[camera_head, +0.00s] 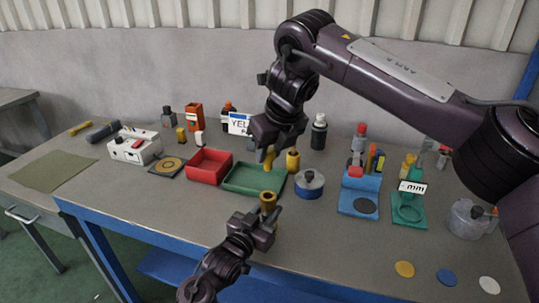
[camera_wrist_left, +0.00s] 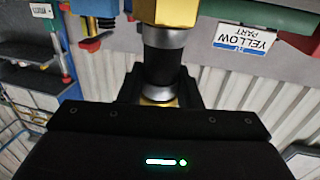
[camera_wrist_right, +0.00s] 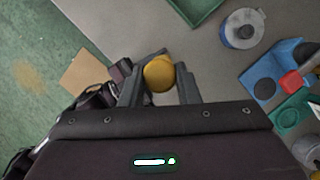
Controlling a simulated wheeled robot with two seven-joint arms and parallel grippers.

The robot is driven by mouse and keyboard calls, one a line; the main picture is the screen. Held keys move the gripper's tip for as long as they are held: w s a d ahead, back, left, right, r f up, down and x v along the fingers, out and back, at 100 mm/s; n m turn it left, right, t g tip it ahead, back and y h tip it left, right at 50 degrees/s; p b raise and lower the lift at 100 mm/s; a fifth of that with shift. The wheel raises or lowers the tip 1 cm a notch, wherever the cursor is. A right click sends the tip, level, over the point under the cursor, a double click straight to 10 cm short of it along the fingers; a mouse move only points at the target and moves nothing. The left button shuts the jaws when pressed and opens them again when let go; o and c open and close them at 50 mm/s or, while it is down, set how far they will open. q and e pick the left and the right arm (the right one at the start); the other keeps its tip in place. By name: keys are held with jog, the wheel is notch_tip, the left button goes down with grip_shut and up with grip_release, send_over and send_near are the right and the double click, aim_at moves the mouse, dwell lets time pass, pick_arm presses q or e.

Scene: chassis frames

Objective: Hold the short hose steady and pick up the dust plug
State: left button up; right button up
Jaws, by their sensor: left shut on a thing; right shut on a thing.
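The short hose (camera_wrist_left: 163,60) is a black tube with silver bands and brass-coloured ends. My left gripper (camera_head: 262,225) is shut around it and holds it up in front of the table; its brass end (camera_head: 268,199) sticks up above the fingers. The yellow dust plug (camera_wrist_right: 158,73) sits between the fingertips of my right gripper (camera_wrist_right: 160,82), which is shut on it. In the head view the plug (camera_head: 269,158) shows below the right gripper (camera_head: 270,146), above and apart from the hose's upper end. The plug's far side is hidden.
A green tray (camera_head: 240,190) and a red tray (camera_head: 190,175) lie behind the hose. A yellow cylinder (camera_head: 293,161) and a blue-sided round container (camera_head: 309,184) stand to the right. Blue (camera_head: 358,205) and green (camera_head: 408,218) stands are further right. The table's front centre is clear.

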pick_arm(q)
jog(key=o, duration=1.2)
